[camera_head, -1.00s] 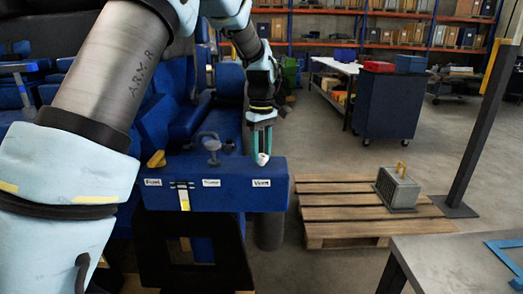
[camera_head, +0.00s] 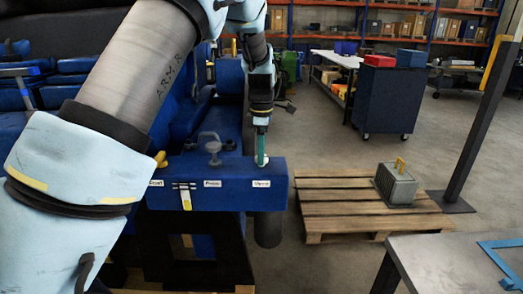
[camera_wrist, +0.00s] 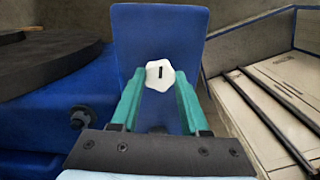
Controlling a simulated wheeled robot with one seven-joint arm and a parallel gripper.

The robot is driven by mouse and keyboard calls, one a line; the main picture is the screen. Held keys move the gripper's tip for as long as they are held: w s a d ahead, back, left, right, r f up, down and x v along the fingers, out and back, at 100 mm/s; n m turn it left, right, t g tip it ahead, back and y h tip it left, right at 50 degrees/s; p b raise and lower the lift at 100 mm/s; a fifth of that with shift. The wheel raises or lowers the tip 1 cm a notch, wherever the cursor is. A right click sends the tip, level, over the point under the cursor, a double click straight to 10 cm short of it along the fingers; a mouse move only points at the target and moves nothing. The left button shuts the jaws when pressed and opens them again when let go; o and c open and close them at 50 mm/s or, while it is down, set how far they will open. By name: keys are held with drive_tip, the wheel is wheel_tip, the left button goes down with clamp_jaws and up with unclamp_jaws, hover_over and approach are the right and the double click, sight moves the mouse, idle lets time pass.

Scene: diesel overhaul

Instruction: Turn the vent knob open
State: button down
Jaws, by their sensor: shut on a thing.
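The vent knob is small, white and lobed, with a black mark on its top (camera_wrist: 159,75). It sits on the right end of the blue block (camera_head: 223,200), above a white label reading Vent (camera_head: 261,184). My gripper (camera_head: 261,158) points down at the knob from above. In the wrist view the green fingers of my gripper (camera_wrist: 159,82) close on the knob from both sides. The black mark runs roughly along the gripper's length there. In the head view the fingers show nearly edge-on and hide part of the knob.
A grey handle (camera_head: 214,147) stands on the block to the left, near a yellow knob (camera_head: 160,158). A yellow tag (camera_head: 186,199) hangs on the block's front. A wooden pallet (camera_head: 340,207) with a grey box (camera_head: 396,188) lies on the floor to the right.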

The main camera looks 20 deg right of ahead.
drive_tip(key=shift+w+n, duration=0.1)
drive_tip(key=shift+n, duration=0.2)
idle(0.4)
drive_tip(key=shift+c, duration=2)
unclamp_jaws()
wheel_tip(320, 180, up, 11)
drive_tip(key=b, duration=0.2)
drive_tip(key=shift+b, duration=0.3)
drive_tip(key=shift+a+f, duration=0.1)
